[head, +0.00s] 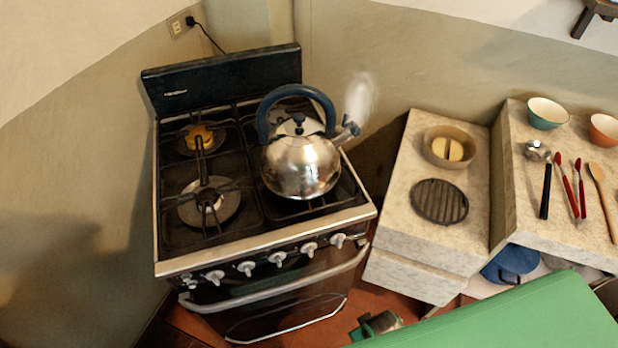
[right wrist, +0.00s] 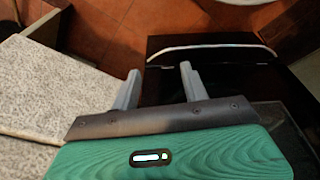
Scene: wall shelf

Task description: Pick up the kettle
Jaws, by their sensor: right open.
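The kettle (head: 300,167) is shiny metal with a dark blue arched handle (head: 296,94) and a spout pointing right. It stands upright on the right side of the black stove (head: 264,232), and a pale wisp of steam (head: 359,97) rises by the spout. In the right wrist view, my right gripper (right wrist: 160,72) is open, with its two grey fingers apart and nothing between them. The kettle does not show in that view, and the gripper is apart from it. My left gripper is not in view.
A stone counter (head: 400,219) right of the stove holds a bowl (head: 449,147) and a round grill plate (head: 440,201). Further right are a teal bowl (head: 547,114), an orange bowl (head: 605,128) and several utensils. The oven handle (head: 280,284) juts out in front. A blue pot (head: 511,262) sits below.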

